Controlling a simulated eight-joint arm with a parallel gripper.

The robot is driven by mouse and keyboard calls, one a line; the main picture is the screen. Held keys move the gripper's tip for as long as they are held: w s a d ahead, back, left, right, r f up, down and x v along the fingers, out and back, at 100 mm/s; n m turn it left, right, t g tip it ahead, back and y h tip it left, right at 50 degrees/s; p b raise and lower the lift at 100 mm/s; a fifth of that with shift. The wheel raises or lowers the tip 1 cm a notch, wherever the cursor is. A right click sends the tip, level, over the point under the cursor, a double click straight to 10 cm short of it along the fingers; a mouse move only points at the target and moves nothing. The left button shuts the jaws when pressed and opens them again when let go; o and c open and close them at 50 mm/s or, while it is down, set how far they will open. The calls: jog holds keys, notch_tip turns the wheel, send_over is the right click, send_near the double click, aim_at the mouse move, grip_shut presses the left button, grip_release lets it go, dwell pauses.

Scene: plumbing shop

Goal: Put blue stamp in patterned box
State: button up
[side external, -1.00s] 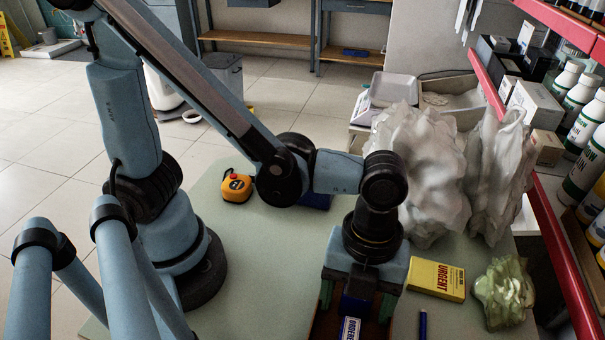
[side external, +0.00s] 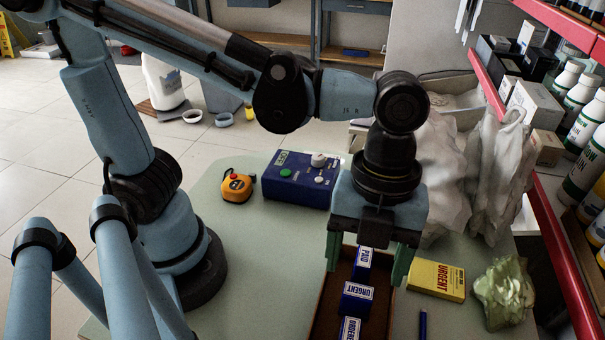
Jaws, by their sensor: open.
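A brown open box (side external: 326,304) stands on the table at the bottom centre, partly cut off by the frame; I cannot make out a pattern on it. Blue stamps with white labels are in it: one marked PAID (side external: 361,266) at the back, one marked URGENT (side external: 357,300) in the middle, and one reading like ORDERED (side external: 349,329) at the front. My gripper (side external: 366,272) is open above the box's back part. Its green fingers are spread on either side of the PAID stamp, which appears between them; I cannot tell any contact.
A yellow URGENT box (side external: 437,280) and a blue pen-like item (side external: 423,323) lie to the right. A blue control box (side external: 297,180) and yellow tape measure (side external: 237,187) sit behind left.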

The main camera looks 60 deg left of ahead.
jog(key=w+a+n+t, duration=0.3)
jog(key=a+n+t, duration=0.1)
jog(key=a+n, duration=0.6)
jog(key=w+a+n+t+y, duration=0.1)
jog(key=w+a+n+t, duration=0.3)
jog(key=a+n, duration=0.7)
jog(key=shift+w+r+n, duration=0.2)
jog(key=shift+r+n, duration=0.25)
jog(key=shift+n, duration=2.55)
